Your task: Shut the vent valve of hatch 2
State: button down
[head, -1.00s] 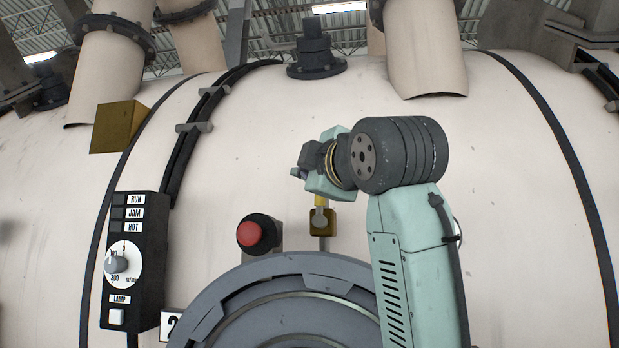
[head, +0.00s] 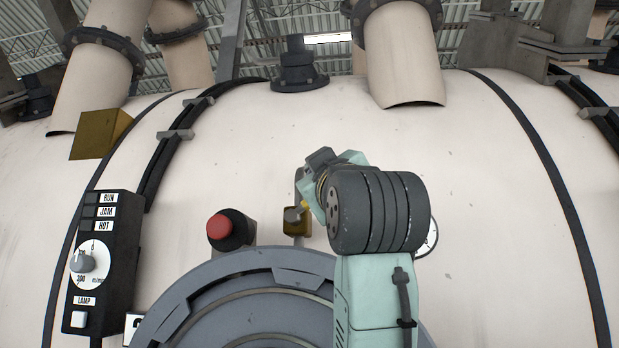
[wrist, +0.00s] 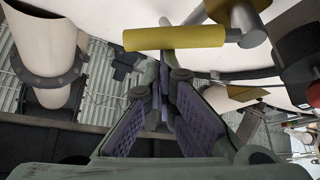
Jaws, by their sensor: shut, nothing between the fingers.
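The vent valve (head: 297,221) is a small brass body with a grey stem, above the round grey hatch (head: 205,287). Its yellow lever (head: 306,205) tilts up to the right in the head view, partly hidden by my gripper. In the wrist view the yellow lever (wrist: 175,37) lies across the picture, in front of the finger ends. My gripper (wrist: 164,75) is shut, with nothing between its purple-padded fingers. The fingertips are at the lever; I cannot tell whether they touch it. In the head view the fingers are mostly hidden by my wrist.
A red button (head: 220,227) stands just left of the valve. A black control panel (head: 103,260) with a dial is farther left. A gauge (head: 431,238) shows partly behind my arm. Thick pipes (head: 402,55) rise from the vessel. The vessel wall right of my arm is clear.

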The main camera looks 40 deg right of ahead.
jog(key=f+m+g+h+b, duration=0.1)
jog(key=m, duration=0.2)
jog(key=s+d+f+m+g+h+b, duration=0.1)
jog(key=m+h, duration=0.1)
jog(key=m, duration=0.1)
jog(key=f+m+g+h+b, duration=0.1)
jog(key=f+m+h, duration=0.1)
jog(key=m, duration=0.1)
jog(key=shift+s+d, duration=0.35)
jog(key=shift+s, duration=0.05)
